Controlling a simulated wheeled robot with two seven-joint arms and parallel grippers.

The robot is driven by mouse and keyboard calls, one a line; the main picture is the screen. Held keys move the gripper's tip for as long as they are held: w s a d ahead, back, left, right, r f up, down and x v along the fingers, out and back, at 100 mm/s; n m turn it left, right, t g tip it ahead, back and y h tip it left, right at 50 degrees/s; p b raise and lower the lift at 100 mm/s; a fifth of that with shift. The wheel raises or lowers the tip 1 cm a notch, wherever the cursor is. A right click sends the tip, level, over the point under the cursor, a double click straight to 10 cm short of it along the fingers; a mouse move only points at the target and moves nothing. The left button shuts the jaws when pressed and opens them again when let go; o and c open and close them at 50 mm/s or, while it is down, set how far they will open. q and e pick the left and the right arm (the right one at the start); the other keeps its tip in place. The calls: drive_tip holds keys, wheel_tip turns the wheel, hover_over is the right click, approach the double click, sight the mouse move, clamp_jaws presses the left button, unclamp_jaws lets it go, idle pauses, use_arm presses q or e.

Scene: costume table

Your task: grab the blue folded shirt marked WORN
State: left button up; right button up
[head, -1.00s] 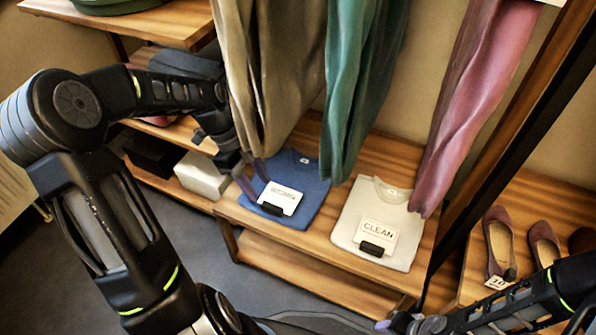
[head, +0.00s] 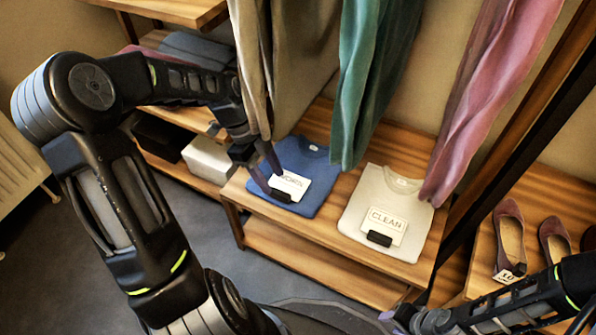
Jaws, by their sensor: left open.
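The blue folded shirt (head: 318,173) lies on the wooden bench, with a white WORN card (head: 290,186) in a black holder on it. My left gripper (head: 270,176) is open at the shirt's left side, its fingers over the shirt and overlapping the card's left edge. I cannot tell whether they touch the cloth. A cream folded shirt (head: 358,208) with a CLEAN card (head: 386,224) lies to the right. My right gripper (head: 396,320) is at the bottom edge, away from both shirts; its jaws are unclear.
A white box (head: 208,160) stands to the left. Purple shoes (head: 510,240) stand on a right-hand shelf. The floor in front is clear.

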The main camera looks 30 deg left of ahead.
sight(279, 192)
use_arm(q)
drive_tip(key=b+x, duration=0.2)
drive_tip(key=x, duration=0.2)
drive_tip(key=shift+a+f+b, duration=0.1)
drive_tip(key=shift+b, duration=0.2)
drive_tip(key=shift+d+f, duration=0.25)
drive_tip(key=shift+f, duration=0.15)
clamp_jaws()
idle(0.4)
